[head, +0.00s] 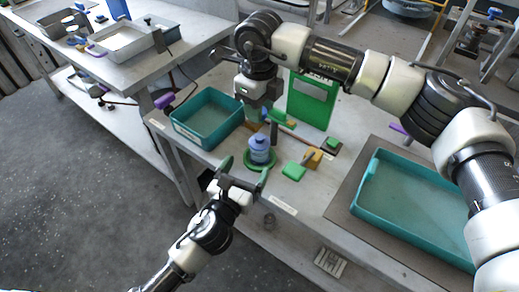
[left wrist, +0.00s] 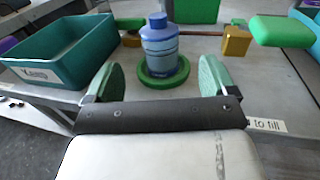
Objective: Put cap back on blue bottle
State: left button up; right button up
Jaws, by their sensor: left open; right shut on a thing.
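The blue bottle (head: 260,152) stands upright on a round green base (head: 247,163) near the table's front edge. In the left wrist view the bottle (left wrist: 160,48) stands on its green base (left wrist: 164,79), beyond and between my left gripper's fingers. My left gripper (head: 243,170) is open in front of the bottle and does not grip it; its green fingers (left wrist: 160,85) are wide apart. My right gripper (head: 262,122) points down just above and behind the bottle. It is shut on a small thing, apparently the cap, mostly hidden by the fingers.
A teal bin (head: 207,120) stands left of the bottle. A green-handled piece (head: 294,171) and a yellow block (head: 314,157) lie to its right. A green panel (head: 312,100) stands behind. A large teal tray (head: 410,200) sits on a mat at right.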

aim_at(260, 144)
pick_arm(q)
jog(key=x, duration=0.9)
jog(key=c, duration=1.4)
pick_arm(e)
jog(key=shift+f, duration=2.5)
jog(key=shift+f, duration=0.9)
jog(key=shift+f, duration=0.55)
